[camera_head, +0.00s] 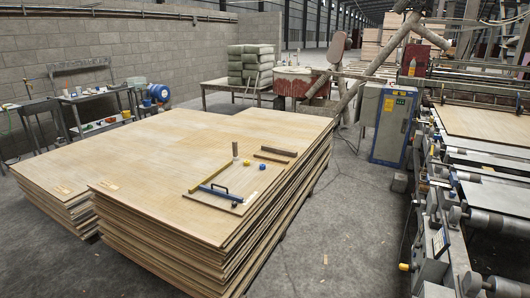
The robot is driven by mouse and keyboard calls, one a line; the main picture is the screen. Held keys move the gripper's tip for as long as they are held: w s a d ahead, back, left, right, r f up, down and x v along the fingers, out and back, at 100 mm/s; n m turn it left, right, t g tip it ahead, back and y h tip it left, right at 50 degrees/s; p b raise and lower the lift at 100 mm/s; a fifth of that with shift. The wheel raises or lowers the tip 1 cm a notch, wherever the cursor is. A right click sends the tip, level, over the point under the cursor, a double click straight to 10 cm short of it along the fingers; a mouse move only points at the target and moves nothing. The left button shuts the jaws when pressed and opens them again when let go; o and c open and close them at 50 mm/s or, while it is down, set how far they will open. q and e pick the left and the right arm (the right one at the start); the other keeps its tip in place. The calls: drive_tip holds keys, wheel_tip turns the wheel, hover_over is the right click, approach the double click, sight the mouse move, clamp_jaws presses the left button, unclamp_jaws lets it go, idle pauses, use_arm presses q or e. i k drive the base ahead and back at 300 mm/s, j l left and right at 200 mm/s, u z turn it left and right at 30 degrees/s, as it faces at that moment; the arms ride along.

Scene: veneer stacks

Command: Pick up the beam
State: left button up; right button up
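Two dark brown wooden bars lie side by side on the near veneer stack (150,190); the back bar (280,151) and the front bar (270,157) look beam-like. I cannot tell for certain which of these pieces is the beam. Neither of my grippers shows in the head view, and nothing is seen holding any bar.
Machinery with rollers (480,220) and a grey-blue cabinet (390,125) stand at right. The concrete floor between stack and machinery (345,225) is mostly clear.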

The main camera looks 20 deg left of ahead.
sight(284, 151)
drive_tip(key=i+j+u, duration=0.2)
drive_tip(key=i, duration=0.4)
drive_tip(key=i+l+u, duration=0.2)
drive_tip(key=i, duration=0.4)
drive_tip(key=i+u, duration=0.25)
drive_tip(key=i, duration=0.4)
drive_tip(key=i+l+u, duration=0.2)
drive_tip(key=i, duration=0.4)
